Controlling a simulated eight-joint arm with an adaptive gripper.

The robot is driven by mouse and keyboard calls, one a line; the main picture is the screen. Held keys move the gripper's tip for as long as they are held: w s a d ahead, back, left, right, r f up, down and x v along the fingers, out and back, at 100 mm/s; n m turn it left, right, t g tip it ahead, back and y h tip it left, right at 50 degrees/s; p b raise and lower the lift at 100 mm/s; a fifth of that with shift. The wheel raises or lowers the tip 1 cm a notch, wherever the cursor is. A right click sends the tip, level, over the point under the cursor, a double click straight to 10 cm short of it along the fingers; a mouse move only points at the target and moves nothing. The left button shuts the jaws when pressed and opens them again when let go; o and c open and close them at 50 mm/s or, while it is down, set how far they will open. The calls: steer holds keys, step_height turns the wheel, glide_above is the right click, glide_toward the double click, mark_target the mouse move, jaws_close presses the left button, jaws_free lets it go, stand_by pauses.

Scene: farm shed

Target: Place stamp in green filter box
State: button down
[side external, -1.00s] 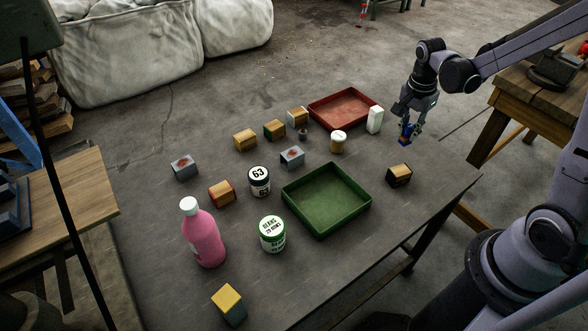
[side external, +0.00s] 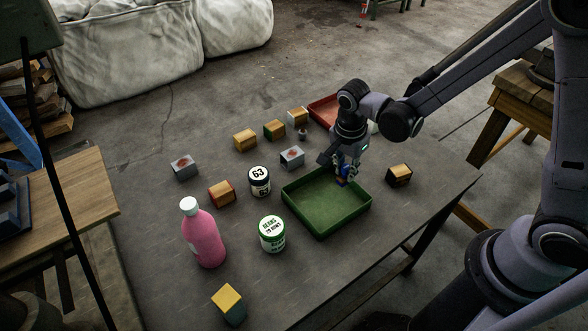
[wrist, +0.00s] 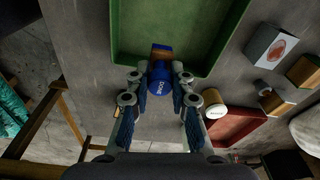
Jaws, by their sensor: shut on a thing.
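The stamp, a small blue piece (wrist: 160,90) with a brown end, is between the fingers of my gripper (wrist: 160,98) in the wrist view. My gripper (side external: 343,175) is shut on it, and the blue also shows in the side view (side external: 343,172). The green filter box (side external: 326,233) is an open, shallow tray on the table, with nothing seen inside. My gripper holds the stamp by the box's far right part in the side view. In the wrist view the brown end overlaps the near rim of the box (wrist: 120,65). The exact height above it cannot be told.
A red tray (side external: 322,110) lies behind, partly hidden by my arm. A pink bottle (side external: 204,240), a green-lidded jar (side external: 272,236) and a jar marked 63 (side external: 260,183) stand left of the green box. Several small blocks are scattered around. A dark-sided block (side external: 399,176) sits to its right.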

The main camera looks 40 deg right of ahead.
steer(key=a+f, duration=0.1)
steer(key=w+a, duration=0.1)
steer(key=a+f, duration=0.1)
steer(key=a, duration=0.1)
steer(key=shift+w+f, duration=0.2)
steer(key=shift+f, duration=2.1)
steer(key=shift+f, duration=0.1)
steer(key=c, duration=1.2)
jaws_free()
